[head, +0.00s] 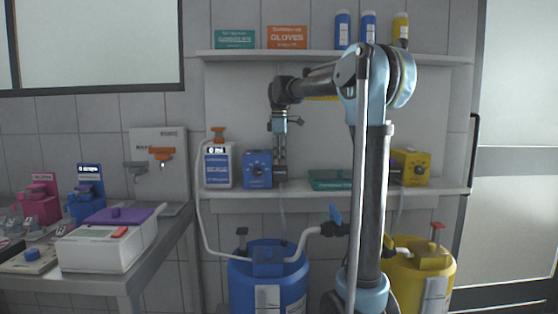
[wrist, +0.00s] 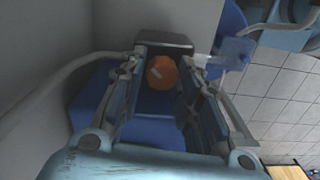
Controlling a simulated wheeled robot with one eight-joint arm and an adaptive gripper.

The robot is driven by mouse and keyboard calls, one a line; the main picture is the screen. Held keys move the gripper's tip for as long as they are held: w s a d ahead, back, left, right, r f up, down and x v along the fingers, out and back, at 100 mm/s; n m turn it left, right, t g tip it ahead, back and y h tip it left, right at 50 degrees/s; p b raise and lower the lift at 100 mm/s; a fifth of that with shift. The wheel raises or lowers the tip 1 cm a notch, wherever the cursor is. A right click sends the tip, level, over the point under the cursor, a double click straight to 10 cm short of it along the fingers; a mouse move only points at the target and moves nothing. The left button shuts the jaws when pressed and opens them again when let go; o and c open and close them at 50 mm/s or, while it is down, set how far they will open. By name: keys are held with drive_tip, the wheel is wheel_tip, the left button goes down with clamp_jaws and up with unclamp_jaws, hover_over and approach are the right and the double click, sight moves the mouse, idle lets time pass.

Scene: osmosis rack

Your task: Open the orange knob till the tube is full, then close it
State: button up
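An orange round knob (wrist: 162,72) with a pale mark on it shows between the fingers of my gripper (wrist: 165,64) in the wrist view. The fingers stand apart on either side of it, and I cannot tell whether they touch it. In the head view my gripper (head: 280,174) points down at shelf height, just right of the blue box (head: 258,169). The orange knob under it is hidden there. A pale tube (head: 283,206) hangs below the shelf under my gripper. A white unit (head: 218,165) with an orange top has a display that seems to read 0 ml.
A blue barrel (head: 250,298) and a yellow barrel (head: 405,290) stand below the shelf (head: 330,192), with hoses between. A yellow box (head: 414,168) and a green box (head: 330,180) are on the shelf. A bench (head: 165,232) with instruments stands left.

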idle(0.3)
wheel_tip(320, 180, up, 7)
drive_tip(key=shift+w+r, duration=0.1)
drive_tip(key=shift+r, duration=0.05)
idle(0.4)
